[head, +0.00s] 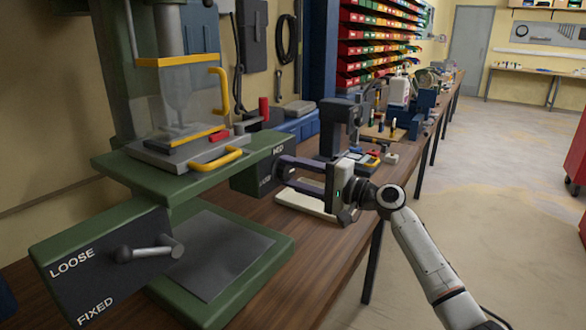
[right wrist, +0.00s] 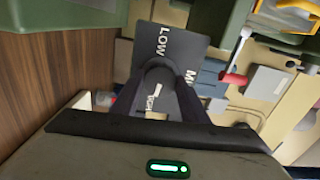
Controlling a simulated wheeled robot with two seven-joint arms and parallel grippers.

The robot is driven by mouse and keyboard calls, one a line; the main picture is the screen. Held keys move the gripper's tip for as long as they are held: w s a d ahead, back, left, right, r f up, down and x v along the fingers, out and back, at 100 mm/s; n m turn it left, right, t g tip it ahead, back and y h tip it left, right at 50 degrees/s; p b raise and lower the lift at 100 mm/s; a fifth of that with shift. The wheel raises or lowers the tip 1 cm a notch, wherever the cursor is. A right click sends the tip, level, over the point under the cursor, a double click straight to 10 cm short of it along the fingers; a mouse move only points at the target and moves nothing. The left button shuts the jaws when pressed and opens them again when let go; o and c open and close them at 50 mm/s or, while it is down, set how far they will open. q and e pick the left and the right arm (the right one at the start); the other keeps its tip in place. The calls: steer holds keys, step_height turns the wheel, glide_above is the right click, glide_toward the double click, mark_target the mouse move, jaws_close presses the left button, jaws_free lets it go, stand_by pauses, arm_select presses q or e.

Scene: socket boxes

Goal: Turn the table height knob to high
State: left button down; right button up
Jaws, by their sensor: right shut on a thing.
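The table height knob (right wrist: 158,76) is dark and round, on a dark panel (right wrist: 187,48) lettered LOW and, partly hidden, MED in the right wrist view. A small white mark shows near the knob, beside part of another label between the fingers; I cannot tell which setting the knob points at. In the head view the panel (head: 250,178) is on the side of the green drill press table (head: 180,176), and the knob is hidden by the fingers. My right gripper (head: 283,172) is shut on the knob, its fingers on either side of it. My left gripper is not in view.
A second panel (head: 110,262) marked LOOSE and FIXED carries a lever (head: 150,252) at the lower left. A clear guard with yellow edges (head: 190,90) stands over the press table. Tools and machines fill the bench behind my right gripper. The floor (head: 480,200) at right is clear.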

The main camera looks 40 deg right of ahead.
steer(key=shift+a+f, duration=0.2)
steer(key=shift+f, duration=0.75)
steer(key=o, duration=1.1)
steer(key=shift+d, duration=0.15)
steer(key=shift+c, duration=0.2)
steer(key=shift+r, duration=0.1)
steer(key=shift+r, duration=0.1)
steer(key=b+v, duration=0.1)
steer(key=v, duration=0.9)
steer(key=shift+s+r, duration=0.15)
steer(key=shift+r, duration=0.05)
steer(key=shift+d, duration=0.1)
